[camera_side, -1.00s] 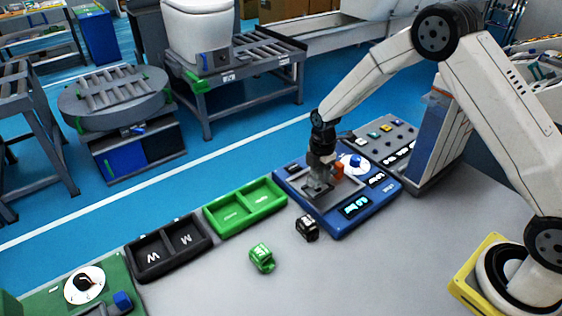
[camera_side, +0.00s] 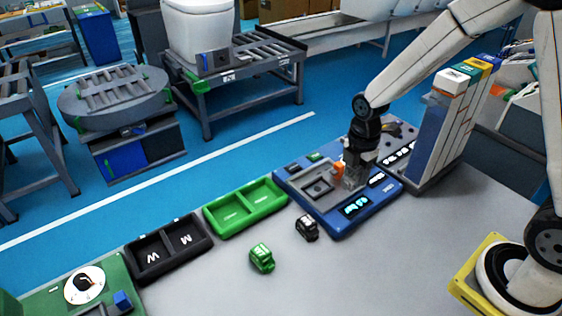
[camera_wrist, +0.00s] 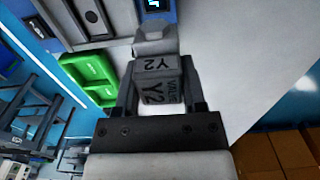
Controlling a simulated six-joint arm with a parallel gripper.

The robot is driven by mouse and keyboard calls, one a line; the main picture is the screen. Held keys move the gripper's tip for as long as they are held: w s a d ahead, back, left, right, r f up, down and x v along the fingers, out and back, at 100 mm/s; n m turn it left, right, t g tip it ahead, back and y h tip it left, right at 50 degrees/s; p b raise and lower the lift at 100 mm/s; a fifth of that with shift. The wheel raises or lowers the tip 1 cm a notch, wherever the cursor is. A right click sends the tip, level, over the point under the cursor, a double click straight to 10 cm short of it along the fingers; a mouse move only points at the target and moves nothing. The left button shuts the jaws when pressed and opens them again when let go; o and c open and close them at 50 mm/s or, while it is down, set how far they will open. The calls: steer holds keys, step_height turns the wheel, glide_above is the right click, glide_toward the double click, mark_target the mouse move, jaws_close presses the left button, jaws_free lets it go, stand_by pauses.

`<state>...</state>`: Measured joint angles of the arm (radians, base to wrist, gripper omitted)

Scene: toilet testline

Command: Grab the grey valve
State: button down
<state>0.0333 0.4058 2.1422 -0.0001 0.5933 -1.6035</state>
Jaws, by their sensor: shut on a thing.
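The grey valve (camera_wrist: 158,88), a blocky piece with dark "Y2" and "VALVE" lettering, sits between the two dark fingers of my gripper (camera_wrist: 160,66) in the wrist view. The fingers are shut on its sides. In the side view my gripper (camera_side: 355,172) points down over the right part of the blue test panel (camera_side: 340,225), with the grey piece at its tip. The white dial seen there earlier is hidden behind the gripper. I cannot tell the exact gap between the valve and the panel.
A black valve (camera_side: 307,227) and a green valve (camera_side: 262,258) stand on the grey table (camera_side: 215,285). The green tray (camera_side: 244,207) and black tray (camera_side: 169,248) lie left of the panel. An orange part (camera_side: 338,168) is close beside my gripper.

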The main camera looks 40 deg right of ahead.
steer(key=shift+s+r, duration=0.25)
steer(key=shift+s, duration=0.3)
steer(key=shift+s+r, duration=0.25)
steer(key=shift+s, duration=0.3)
